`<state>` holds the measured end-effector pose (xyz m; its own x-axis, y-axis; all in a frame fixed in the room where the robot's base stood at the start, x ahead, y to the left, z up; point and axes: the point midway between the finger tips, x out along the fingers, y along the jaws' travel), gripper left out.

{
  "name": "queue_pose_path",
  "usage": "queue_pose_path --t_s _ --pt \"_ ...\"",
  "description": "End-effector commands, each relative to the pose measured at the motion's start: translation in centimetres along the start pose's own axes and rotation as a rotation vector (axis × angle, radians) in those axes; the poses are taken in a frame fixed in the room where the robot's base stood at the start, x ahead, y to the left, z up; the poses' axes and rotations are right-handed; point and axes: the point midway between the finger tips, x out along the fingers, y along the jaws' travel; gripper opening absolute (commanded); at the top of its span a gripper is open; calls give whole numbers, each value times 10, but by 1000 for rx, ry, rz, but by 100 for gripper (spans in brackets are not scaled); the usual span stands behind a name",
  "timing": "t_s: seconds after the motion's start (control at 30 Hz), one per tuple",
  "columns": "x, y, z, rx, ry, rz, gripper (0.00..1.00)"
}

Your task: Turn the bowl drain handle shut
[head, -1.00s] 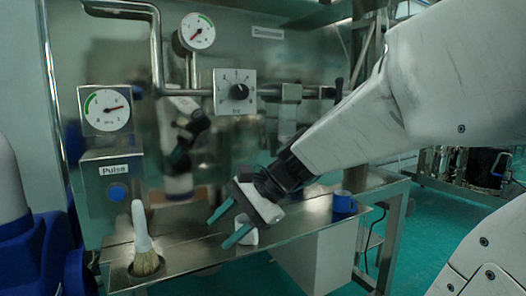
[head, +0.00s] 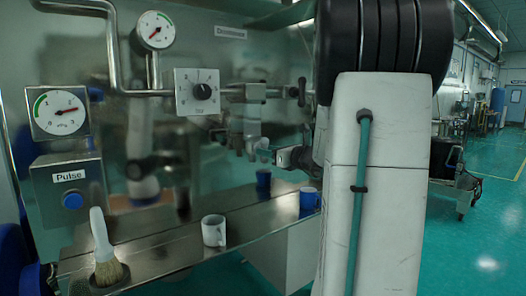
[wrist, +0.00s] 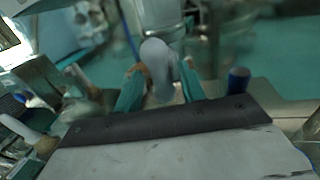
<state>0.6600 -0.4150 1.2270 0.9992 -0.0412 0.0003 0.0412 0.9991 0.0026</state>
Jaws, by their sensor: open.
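A dark upright handle (head: 302,91) stands at the right end of the metal pipe on the steel panel in the head view; I cannot tell whether it is the bowl drain handle. My gripper (head: 262,149) is below and left of it, close to the panel, partly hidden behind my arm. In the wrist view its green fingers (wrist: 160,88) are open. A blurred grey rounded piece (wrist: 158,62) shows between them; I cannot tell whether it is the handle or a reflection, or whether the fingers touch it.
Gauges (head: 57,111), a dial (head: 201,92) and the Pulse box (head: 67,190) are on the panel.

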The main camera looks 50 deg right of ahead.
Motion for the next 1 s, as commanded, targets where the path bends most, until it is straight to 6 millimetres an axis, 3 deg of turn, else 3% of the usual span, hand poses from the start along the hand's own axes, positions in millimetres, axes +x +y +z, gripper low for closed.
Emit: queue_pose_path --t_s 0.2,0.47,0.5,0.63,1.0 --pt "21 0 0 -1 0 2 40" --pt "23 0 0 -2 0 1 40" --pt "23 0 0 -2 0 1 38" --pt "23 1 0 -2 0 2 1" --pt "23 1 0 -37 8 3 0"
